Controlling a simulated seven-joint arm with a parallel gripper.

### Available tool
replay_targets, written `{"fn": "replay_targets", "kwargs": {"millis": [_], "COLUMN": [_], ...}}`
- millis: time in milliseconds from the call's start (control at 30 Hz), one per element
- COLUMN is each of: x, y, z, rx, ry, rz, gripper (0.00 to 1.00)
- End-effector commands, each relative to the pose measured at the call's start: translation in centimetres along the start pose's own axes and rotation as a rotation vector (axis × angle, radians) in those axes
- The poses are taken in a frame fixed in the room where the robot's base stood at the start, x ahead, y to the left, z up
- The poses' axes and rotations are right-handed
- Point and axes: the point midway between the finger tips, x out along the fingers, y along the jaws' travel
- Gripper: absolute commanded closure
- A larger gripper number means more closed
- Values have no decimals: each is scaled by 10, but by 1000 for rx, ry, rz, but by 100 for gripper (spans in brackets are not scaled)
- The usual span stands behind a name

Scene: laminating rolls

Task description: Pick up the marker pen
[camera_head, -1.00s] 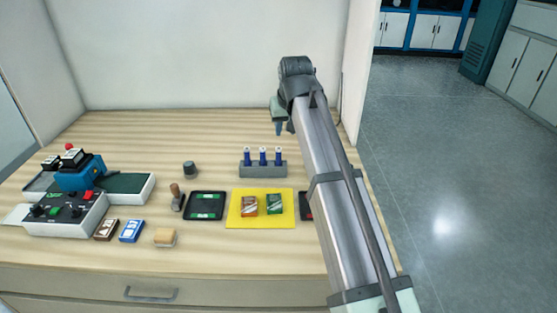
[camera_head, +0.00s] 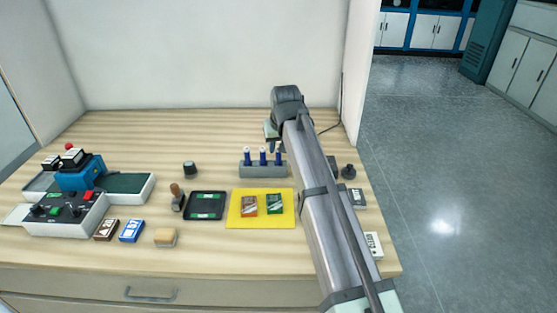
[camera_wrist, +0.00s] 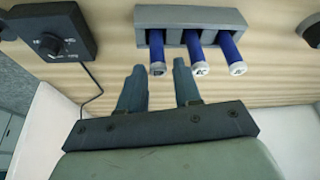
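Three upright blue marker pens with pale ends stand in a grey slotted holder (camera_head: 263,170) towards the back of the table. The left pen (camera_head: 247,157), middle pen (camera_head: 262,157) and right pen (camera_head: 278,157) show in the head view. My gripper (camera_head: 274,147) is just behind and above the right end of the holder, partly hidden by my arm. In the wrist view, my gripper (camera_wrist: 159,68) is open with an empty gap. There, the leftmost pen (camera_wrist: 156,48) lines up with the gap, apart from the fingers. The holder (camera_wrist: 190,15) is beyond.
A black tray (camera_head: 205,198) and wooden-handled stamp (camera_head: 177,197) stand left. A blue machine (camera_head: 82,176) fills the far left. A knobbed black box (camera_wrist: 55,38) shows in the wrist view.

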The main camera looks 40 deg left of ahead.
Motion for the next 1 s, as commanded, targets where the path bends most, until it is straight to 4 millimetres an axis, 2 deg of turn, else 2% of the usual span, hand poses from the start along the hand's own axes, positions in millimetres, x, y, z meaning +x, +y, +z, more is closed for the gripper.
{"fn": "replay_targets", "kwargs": {"millis": [333,600,933,1000], "x": [42,46,46,46], "y": [2,2,2,2], "z": [0,1,1,1], "rx": [0,0,0,0], "ry": [-1,0,0,0], "rz": [0,0,0,0], "gripper": [67,67,97,100]}}
